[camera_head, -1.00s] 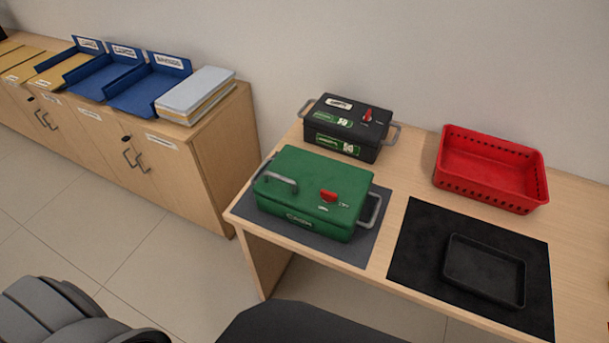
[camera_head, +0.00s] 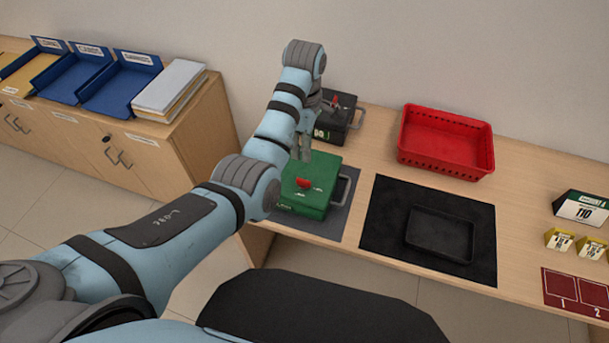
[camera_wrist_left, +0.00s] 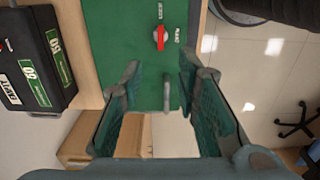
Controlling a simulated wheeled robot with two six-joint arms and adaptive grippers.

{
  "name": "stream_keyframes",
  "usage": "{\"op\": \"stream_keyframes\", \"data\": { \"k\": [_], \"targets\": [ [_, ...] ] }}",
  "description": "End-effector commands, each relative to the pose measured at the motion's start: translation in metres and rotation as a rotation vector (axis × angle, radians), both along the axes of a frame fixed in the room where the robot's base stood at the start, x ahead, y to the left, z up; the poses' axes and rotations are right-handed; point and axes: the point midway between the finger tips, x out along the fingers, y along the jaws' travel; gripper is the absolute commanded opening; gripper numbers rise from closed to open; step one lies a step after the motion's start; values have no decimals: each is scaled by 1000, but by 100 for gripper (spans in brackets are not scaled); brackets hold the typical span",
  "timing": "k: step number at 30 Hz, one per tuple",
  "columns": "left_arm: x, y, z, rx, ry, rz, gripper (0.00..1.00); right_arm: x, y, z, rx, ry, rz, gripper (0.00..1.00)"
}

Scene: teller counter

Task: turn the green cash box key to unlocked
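The green cash box (camera_head: 322,172) stands on a grey mat (camera_head: 333,228) at the counter's left end, partly hidden by my left arm. Its red key (camera_head: 303,183) is on the lid; in the left wrist view the red key (camera_wrist_left: 160,38) sits between two small white labels, too small to read surely. My left gripper (camera_head: 301,153) is above the far part of the lid, pointing down, apart from the key. In the left wrist view the left gripper's fingers (camera_wrist_left: 157,85) are spread with nothing between them, and a grey handle shows beyond. My right gripper is not in view.
A black cash box (camera_head: 335,118) stands behind the green one, partly behind my arm. A red basket (camera_head: 445,168), a black mat (camera_head: 380,222) with a black tray (camera_head: 440,235), and yellow number markers (camera_head: 560,239) lie to the right. Blue trays (camera_head: 122,84) stand on the left cabinet.

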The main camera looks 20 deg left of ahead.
Motion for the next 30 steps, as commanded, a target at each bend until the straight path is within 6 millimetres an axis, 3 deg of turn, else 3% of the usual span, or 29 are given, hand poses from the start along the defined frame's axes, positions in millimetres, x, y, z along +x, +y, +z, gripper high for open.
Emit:
{"op": "stream_keyframes", "data": {
  "k": [9, 15, 25, 30],
  "targets": [
    [-1, 0, -90, -1, 3, -4, 29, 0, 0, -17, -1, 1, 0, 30],
    [-1, 0, -130, -1, 0, -5, 29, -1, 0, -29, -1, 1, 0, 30],
    [-1, 1, -136, -1, -2, -4, 29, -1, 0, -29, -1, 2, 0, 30],
    [-1, 1, -135, -1, -2, -4, 2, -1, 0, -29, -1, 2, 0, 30]
  ]
}}
